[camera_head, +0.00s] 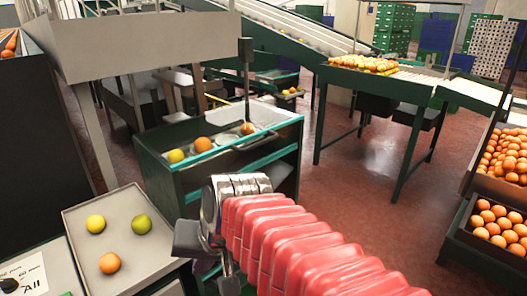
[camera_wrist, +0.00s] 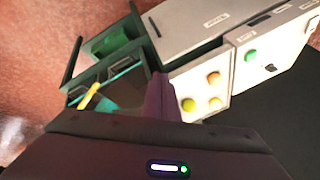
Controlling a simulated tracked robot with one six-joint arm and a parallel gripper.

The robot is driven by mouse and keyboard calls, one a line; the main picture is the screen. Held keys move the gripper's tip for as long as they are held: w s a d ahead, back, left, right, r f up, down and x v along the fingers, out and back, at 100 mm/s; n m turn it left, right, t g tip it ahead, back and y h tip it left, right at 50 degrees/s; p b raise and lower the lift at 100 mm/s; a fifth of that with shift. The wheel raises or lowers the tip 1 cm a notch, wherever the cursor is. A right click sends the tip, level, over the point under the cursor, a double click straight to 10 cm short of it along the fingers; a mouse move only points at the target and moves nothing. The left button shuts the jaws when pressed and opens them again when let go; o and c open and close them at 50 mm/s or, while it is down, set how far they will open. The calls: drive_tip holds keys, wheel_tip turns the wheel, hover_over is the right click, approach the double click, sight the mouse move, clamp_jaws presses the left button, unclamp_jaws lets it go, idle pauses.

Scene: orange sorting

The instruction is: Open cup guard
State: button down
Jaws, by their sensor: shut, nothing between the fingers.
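A dark green bin-like machine (camera_head: 165,190) with teal edge strips stands at the middle left in the head view. Fruit sits in its top, one yellow (camera_head: 176,156) and two orange (camera_head: 203,144). I cannot tell which part is the cup guard; a teal-edged strip (camera_head: 262,163) runs along the front of the top. My gripper (camera_head: 190,240) is at the end of the red-sleeved arm, in front of the machine and apart from it. In the wrist view my gripper (camera_wrist: 160,95) is shut and empty. The machine (camera_wrist: 118,65) shows beyond it at upper left, with a yellow bar (camera_wrist: 90,96).
A pale tray (camera_head: 146,259) with two yellowish fruits and one orange lies at lower left, beside a panel with a label (camera_head: 25,275). Crates of oranges (camera_head: 488,245) stand at the right. A green-framed conveyor table (camera_head: 420,88) is behind. Red floor (camera_head: 360,190) lies clear between.

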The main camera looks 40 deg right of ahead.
drive_tip(key=w+d+r+m+t, duration=0.25)
drive_tip(key=w+d+m, duration=0.45)
drive_tip(key=d+m, duration=0.75)
drive_tip(key=s+d+r+m+t, duration=0.4)
drive_tip(key=d+r+m, duration=0.5)
drive_tip(key=d+m, duration=0.4)
drive_tip(key=shift+d+r+m+h, duration=0.15)
drive_tip(key=shift+d+m+h, duration=0.2)
drive_tip(key=shift+m, duration=0.3)
drive_tip(key=x, duration=1)
drive_tip(key=shift+w+r, duration=0.15)
drive_tip(key=shift+r, duration=0.8)
drive_tip(key=shift+w+r, duration=0.2)
drive_tip(key=shift+r, duration=0.75)
